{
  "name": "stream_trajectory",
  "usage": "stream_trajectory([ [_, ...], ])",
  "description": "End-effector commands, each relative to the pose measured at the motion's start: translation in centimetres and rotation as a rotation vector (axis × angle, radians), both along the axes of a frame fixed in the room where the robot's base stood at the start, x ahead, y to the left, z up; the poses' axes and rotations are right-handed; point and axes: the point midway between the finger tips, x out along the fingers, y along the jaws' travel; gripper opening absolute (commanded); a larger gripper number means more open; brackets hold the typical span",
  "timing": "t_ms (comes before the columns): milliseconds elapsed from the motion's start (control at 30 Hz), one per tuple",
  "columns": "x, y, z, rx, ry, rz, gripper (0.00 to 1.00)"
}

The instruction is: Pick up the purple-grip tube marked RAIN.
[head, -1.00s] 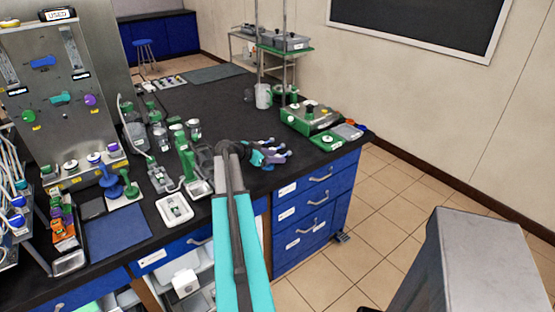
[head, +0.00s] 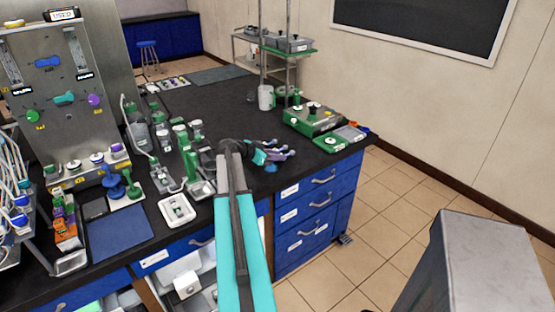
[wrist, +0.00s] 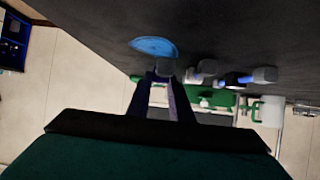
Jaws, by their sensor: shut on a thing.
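My gripper (head: 260,156) is low over the front right part of the black bench. In the wrist view its two dark fingers (wrist: 164,85) are shut on a small tube with a grey end (wrist: 163,68). The tube's grip colour and any RAIN mark cannot be made out, as the fingers cover most of it. Other small tubes with grey ends (wrist: 205,70) show just beside the fingers, one of them with a blue part (wrist: 236,79). In the head view purple and grey tube ends (head: 285,152) show just right of my gripper.
A blue disc (wrist: 153,47) lies on the bench close to the fingers. A green device (head: 312,119) stands to the right, near the bench edge. A white tray (head: 177,210) and green stands (head: 191,166) are to the left. The middle of the bench (head: 205,105) is clear.

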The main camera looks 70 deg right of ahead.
Motion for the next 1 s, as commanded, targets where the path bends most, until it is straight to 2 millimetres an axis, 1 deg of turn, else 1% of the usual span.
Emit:
stream_trajectory([
  [300,0.0,0.0,2.6,-0.002,-0.001,0.001,0.0],
  [400,-2.3,0.3,2.5,0.0,0.0,-0.002,0.0],
  [467,-3.4,0.4,2.6,0.0,0.0,-0.002,0.0],
  [567,-5.5,0.4,2.7,0.0,0.0,-0.001,0.0],
  [800,-10.7,0.6,3.3,0.0,0.0,-0.001,0.0],
  [1000,-14.0,0.6,3.7,-0.001,0.0,-0.001,0.0],
])
